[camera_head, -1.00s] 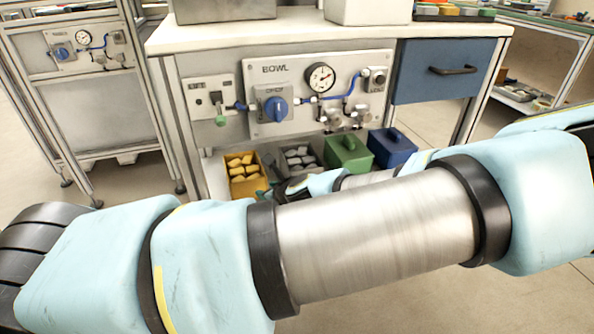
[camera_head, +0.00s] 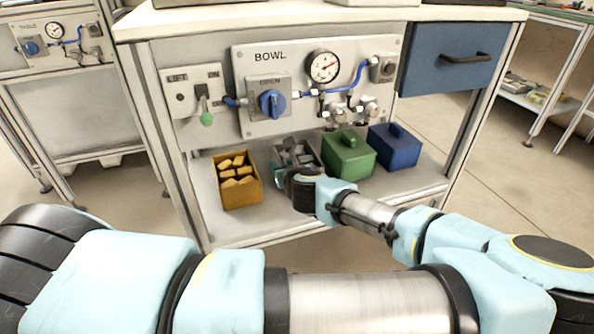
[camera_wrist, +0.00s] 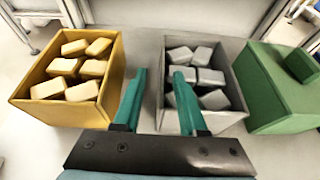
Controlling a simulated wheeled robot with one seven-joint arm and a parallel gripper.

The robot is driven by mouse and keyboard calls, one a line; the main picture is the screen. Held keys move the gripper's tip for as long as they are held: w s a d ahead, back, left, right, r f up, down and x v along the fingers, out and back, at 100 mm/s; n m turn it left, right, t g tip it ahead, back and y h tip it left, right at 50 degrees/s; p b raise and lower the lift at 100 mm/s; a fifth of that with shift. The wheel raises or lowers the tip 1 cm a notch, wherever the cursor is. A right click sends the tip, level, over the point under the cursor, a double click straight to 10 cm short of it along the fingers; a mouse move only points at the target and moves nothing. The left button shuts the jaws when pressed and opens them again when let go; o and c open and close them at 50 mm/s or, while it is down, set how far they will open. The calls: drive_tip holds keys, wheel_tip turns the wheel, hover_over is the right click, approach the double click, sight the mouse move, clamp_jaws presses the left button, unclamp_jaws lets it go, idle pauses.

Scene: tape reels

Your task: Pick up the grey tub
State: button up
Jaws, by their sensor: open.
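The grey tub (camera_wrist: 229,122) is an open box holding several grey blocks, right of centre in the wrist view. In the head view the grey tub (camera_head: 312,152) stands on the lower shelf, its front partly hidden by my gripper (camera_head: 281,174). In the wrist view my gripper (camera_wrist: 160,74) is open and empty, with two teal fingers. The left finger shows over the gap between the yellow and grey tubs. The right finger overlaps the grey tub's left part, so the tub's left wall shows between the fingers. I cannot tell how far the fingertips are above the rim.
A yellow tub (camera_head: 241,193) with yellow blocks stands left of the grey tub. A lidded green box (camera_head: 348,157) stands close on its right, then a lidded blue box (camera_head: 395,150). A panel with gauge and valves (camera_head: 320,85) and the worktop (camera_head: 300,22) are above the shelf (camera_head: 300,222).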

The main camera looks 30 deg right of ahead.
sight(279, 161)
drive_tip(key=x, duration=0.2)
drive_tip(key=b+x, duration=0.1)
drive_tip(key=x, duration=0.2)
drive_tip(key=shift+w+d+f, duration=0.2)
drive_tip(key=shift+w+d, duration=0.05)
clamp_jaws()
idle(1.3)
